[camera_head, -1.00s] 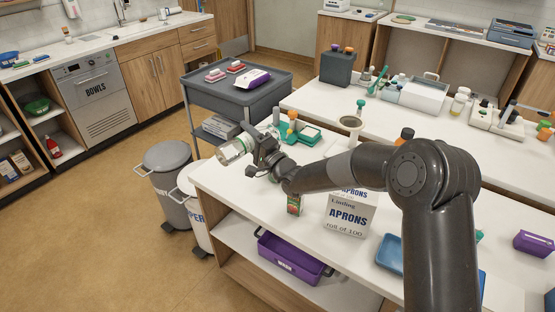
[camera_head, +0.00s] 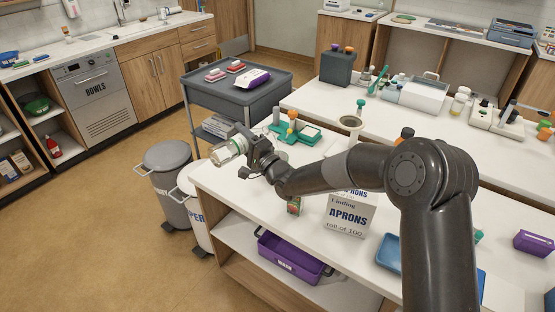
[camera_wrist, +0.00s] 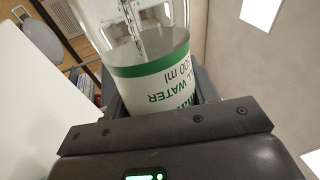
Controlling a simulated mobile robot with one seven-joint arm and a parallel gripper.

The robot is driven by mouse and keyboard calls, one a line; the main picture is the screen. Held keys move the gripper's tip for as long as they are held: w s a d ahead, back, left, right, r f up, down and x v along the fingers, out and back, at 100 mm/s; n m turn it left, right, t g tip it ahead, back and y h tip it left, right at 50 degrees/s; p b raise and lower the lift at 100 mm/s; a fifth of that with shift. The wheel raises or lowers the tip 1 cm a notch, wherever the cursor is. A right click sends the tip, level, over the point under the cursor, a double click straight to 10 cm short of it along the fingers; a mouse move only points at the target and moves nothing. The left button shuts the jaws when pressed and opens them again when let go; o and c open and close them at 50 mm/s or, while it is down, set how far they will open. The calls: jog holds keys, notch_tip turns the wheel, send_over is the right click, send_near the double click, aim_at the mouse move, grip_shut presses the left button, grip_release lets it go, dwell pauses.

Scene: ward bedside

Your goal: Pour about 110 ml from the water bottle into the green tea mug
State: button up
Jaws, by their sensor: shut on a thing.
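My gripper (camera_head: 250,150) is shut on the water bottle (camera_head: 228,152). The bottle is clear with a white and green label and is held tilted, well over to its side, above the left end of the white counter. In the wrist view the bottle (camera_wrist: 150,75) fills the space between the jaws, its label lettering upside down. I cannot make out a green mug for certain. My arm hides part of the counter.
A green tray with small items (camera_head: 309,134) lies behind the gripper. An aprons box (camera_head: 347,216) stands in front of my forearm. A grey trolley (camera_head: 235,97) is behind, and bins (camera_head: 167,157) stand on the floor at left.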

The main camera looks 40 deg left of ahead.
jog(key=shift+s+m, duration=0.3)
jog(key=shift+s, duration=0.6)
dwell(0.8)
jog(key=shift+s+r+n, duration=0.1)
jog(key=shift+s+n, duration=0.05)
jog(key=shift+n, duration=0.85)
jog(key=shift+n+g, duration=0.7)
jog(key=shift+n, duration=0.8)
